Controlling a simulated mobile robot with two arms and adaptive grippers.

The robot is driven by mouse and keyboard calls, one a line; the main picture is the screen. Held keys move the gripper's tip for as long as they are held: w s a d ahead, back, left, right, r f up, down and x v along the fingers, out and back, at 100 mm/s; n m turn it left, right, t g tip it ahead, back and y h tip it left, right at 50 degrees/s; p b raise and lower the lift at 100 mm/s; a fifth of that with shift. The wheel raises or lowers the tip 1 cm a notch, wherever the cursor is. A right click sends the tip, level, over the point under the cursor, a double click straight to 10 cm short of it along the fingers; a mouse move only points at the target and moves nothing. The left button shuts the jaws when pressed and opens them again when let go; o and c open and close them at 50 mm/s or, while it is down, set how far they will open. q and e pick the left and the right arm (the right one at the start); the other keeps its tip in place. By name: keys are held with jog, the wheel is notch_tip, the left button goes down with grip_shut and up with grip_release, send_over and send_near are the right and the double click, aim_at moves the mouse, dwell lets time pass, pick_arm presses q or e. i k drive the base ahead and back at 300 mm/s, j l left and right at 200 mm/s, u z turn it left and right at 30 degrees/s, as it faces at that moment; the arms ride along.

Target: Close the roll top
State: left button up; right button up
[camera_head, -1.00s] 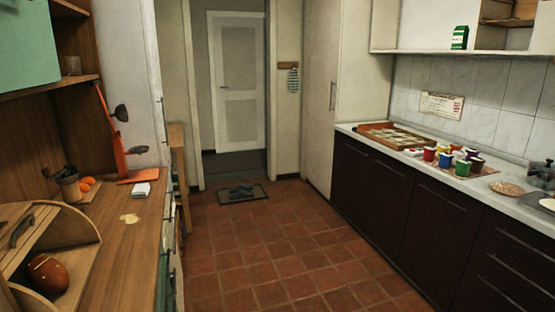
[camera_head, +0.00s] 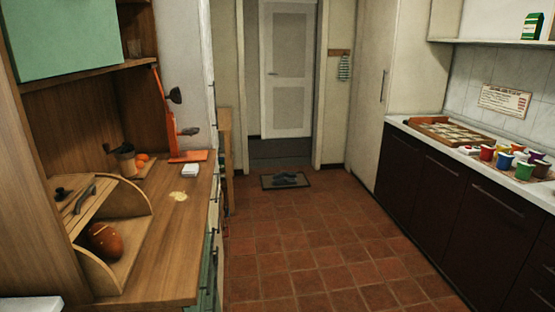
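The roll top is the slatted wooden cover of a bread box (camera_head: 125,250) on the left counter. The cover (camera_head: 90,208) is rolled up toward the top and back, so the front is open. A dark curved handle (camera_head: 84,199) sits on it. A brown loaf (camera_head: 105,239) lies inside, in plain view. The curved wooden side wall of the box faces the counter's free part. Neither of my grippers is in view.
The tiled floor (camera_head: 310,245) is clear except for a mat (camera_head: 286,180).

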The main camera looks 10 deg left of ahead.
aim_at(78, 213)
jog(key=u, duration=1.45)
